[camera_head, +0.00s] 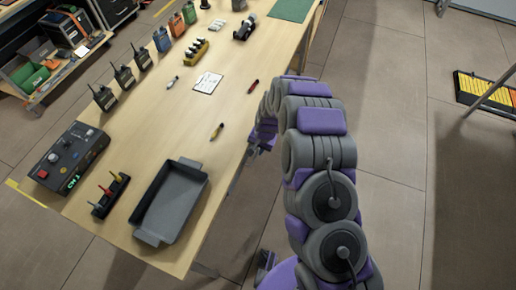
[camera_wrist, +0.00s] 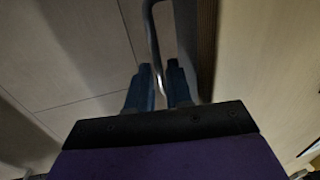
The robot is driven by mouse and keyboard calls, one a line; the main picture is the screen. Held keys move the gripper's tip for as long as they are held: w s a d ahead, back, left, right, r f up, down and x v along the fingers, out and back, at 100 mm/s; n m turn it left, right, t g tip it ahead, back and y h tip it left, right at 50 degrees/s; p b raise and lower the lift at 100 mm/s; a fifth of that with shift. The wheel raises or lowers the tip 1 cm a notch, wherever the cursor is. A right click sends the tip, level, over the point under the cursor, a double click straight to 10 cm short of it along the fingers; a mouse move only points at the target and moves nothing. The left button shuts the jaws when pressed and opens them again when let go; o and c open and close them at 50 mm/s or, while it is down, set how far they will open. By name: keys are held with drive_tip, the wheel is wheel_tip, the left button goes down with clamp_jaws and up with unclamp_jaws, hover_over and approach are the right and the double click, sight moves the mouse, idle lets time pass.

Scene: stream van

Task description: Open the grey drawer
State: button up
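A thin grey metal bar (camera_wrist: 153,38), bent at its upper end like a handle, runs down between the two fingers of my gripper (camera_wrist: 160,80) in the wrist view. The fingers stand apart on either side of it, with a gap showing. I cannot tell whether either finger touches it. A dark strip lies between the bar and the wooden table edge (camera_wrist: 207,40); I cannot tell whether it is the grey drawer's front. In the head view my arm reaches to the table's right side and hides most of my gripper. The drawer cannot be made out there.
The wooden table (camera_head: 185,110) carries a grey tray (camera_head: 170,203), a control box (camera_head: 70,158), several radios (camera_head: 123,78), markers (camera_head: 217,131) and a paper sheet (camera_head: 207,83). Open tiled floor (camera_head: 385,120) lies right of my arm. A yellow-topped case (camera_head: 484,90) is at far right.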

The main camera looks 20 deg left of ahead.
clamp_jaws()
idle(1.2)
